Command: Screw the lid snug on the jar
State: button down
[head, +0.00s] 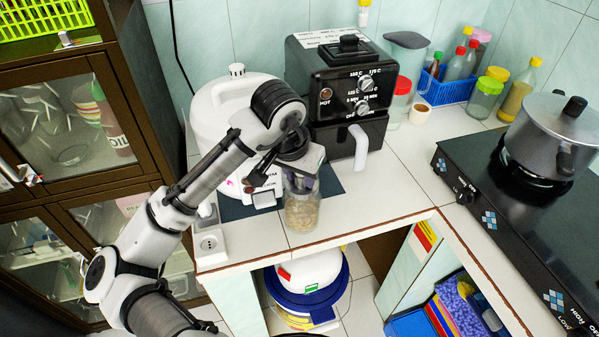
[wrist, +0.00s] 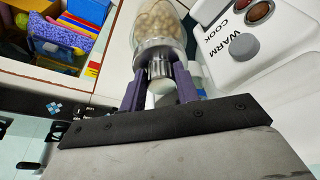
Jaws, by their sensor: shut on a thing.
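The clear glass jar (head: 302,214) stands upright near the front edge of the white counter, with pale beige contents inside. In the wrist view the jar (wrist: 158,22) is at the top, its mouth towards my gripper. My gripper (head: 300,180) points down over the jar. Its two purple fingers (wrist: 159,82) are shut on a silvery ribbed lid (wrist: 157,66) at the jar's mouth. The lid looks lined up with the jar; I cannot tell how tightly it sits. In the head view my gripper hides most of the lid.
A white rice cooker (head: 225,108) stands close behind and left of the jar. A black air fryer (head: 340,85) is behind it. A power strip (head: 209,245) lies to the left. The stove (head: 520,215) with a pot (head: 553,130) is at right. Counter right of the jar is clear.

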jog(key=shift+f, duration=0.35)
jog(key=shift+f+b, duration=0.3)
jog(key=shift+b, duration=0.05)
dwell(0.3)
jog(key=c, duration=1)
grip_release()
jog(key=shift+o, duration=0.2)
jog(key=shift+r, duration=0.1)
jog(key=v, duration=1.3)
jog(key=shift+a+r, duration=0.15)
jog(key=shift+r, duration=0.2)
